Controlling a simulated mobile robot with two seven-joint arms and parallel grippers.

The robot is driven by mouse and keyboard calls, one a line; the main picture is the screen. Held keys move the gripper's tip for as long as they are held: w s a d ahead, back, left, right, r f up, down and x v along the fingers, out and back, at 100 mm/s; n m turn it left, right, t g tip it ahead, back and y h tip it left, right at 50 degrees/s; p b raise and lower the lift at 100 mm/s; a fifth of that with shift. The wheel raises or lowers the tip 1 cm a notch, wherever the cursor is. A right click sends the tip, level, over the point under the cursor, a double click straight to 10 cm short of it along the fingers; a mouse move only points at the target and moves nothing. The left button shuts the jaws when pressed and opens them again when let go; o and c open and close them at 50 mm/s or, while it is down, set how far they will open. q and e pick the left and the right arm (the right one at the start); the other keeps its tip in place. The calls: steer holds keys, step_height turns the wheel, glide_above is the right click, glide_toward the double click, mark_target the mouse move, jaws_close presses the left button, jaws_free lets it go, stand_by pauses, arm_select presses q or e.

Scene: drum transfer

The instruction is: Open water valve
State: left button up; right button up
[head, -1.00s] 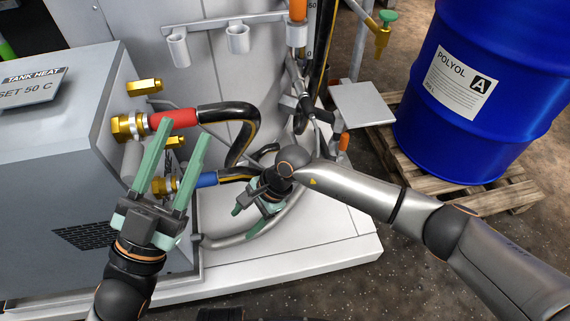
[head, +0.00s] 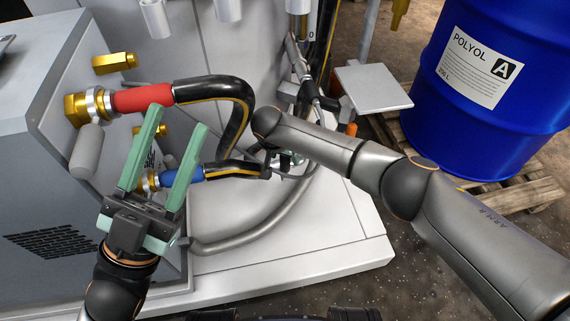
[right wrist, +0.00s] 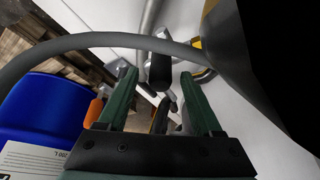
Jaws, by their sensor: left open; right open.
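Two brass fittings are on the grey cabinet's side: one on the red-sleeved hose (head: 150,98), one on the blue-sleeved hose (head: 190,174). A brass handle (head: 113,63) sits above the red one, and another (head: 160,130) is partly hidden behind my left gripper. No label shows which is the water valve. My left gripper (head: 175,122) is open and empty, its fingers in front of the blue-sleeved fitting in the picture. My right gripper is mostly hidden by its arm in the head view. In the right wrist view my right gripper (right wrist: 160,88) is open, with a dark handle (right wrist: 160,70) beyond its fingers.
A grey curved hose (head: 270,225) runs along the white base plate (head: 330,235). A blue polyol drum (head: 480,100) stands on a wooden pallet (head: 520,195) at the right. A small grey platform (head: 375,88) is beside it. Open floor lies at the lower right.

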steer(key=shift+b+x, duration=0.55)
steer(key=shift+x, duration=0.75)
steer(key=shift+c, duration=0.3)
jaws_close()
